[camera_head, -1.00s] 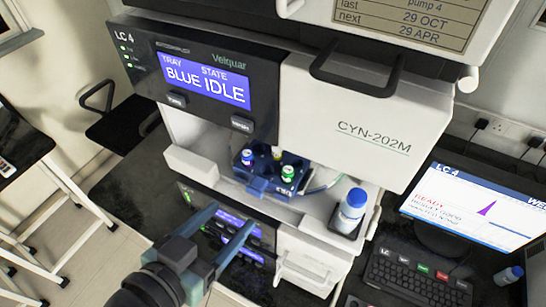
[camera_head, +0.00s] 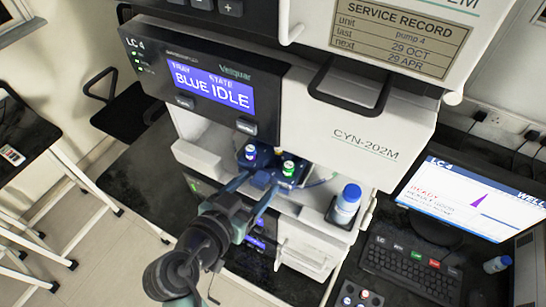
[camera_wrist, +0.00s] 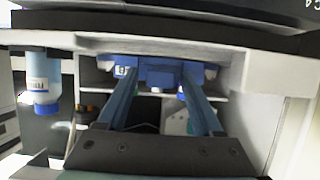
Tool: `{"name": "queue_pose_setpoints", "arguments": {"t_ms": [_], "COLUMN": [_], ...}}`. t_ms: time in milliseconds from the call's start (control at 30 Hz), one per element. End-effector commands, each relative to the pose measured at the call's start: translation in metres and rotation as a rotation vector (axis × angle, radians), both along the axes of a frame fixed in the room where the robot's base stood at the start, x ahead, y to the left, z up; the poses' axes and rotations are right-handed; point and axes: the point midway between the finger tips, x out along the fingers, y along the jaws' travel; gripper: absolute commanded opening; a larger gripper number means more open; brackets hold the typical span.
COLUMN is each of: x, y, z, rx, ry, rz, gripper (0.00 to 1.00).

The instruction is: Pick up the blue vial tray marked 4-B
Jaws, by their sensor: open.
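The blue vial tray (camera_head: 262,179) sits in the open bay of the LC 4 instrument, with vials in it, one green-banded and one with a blue cap. Its label is too small to read as 4-B. My gripper (camera_head: 259,185) is open at the bay, its two blue fingers reaching to the front of the tray. In the wrist view, the tray (camera_wrist: 160,68) lies ahead of the fingertips, with its front tab between the finger lines. I cannot tell whether the fingers touch it.
A blue-capped bottle (camera_head: 345,206) stands right of the tray in a dark holder. The instrument's upper housing (camera_head: 355,135) overhangs the bay. A thin tube (camera_head: 318,183) runs beside the tray. A keyboard (camera_head: 412,262) and monitor (camera_head: 470,200) are at right.

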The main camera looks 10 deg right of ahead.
Motion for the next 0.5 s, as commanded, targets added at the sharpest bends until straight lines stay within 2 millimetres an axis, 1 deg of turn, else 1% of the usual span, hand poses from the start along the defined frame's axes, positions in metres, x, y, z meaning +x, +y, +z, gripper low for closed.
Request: {"name": "queue_pose_setpoints", "arguments": {"t_ms": [67,100,167,200,267,300,433,500], "x": [-0.0001,-0.0001,-0.0002,-0.0003,-0.0002,-0.0003,-0.0004,-0.0003], "y": [0.0002,0.0002,0.0003,0.0003,0.0004,0.0004,0.0005,0.0006], "z": [-0.0001,0.0000,0.0000,0.0001,0.0001,0.0001,0.0001,0.0001], "rx": [0.000,0.000,0.000,0.000,0.000,0.000,0.000,0.000], "ry": [0.000,0.000,0.000,0.000,0.000,0.000,0.000,0.000], "rz": [0.000,0.000,0.000,0.000,0.001,0.001,0.001,0.001], "gripper": [0.68,0.60,0.49,0.42,0.32,0.24,0.01,0.00]}}
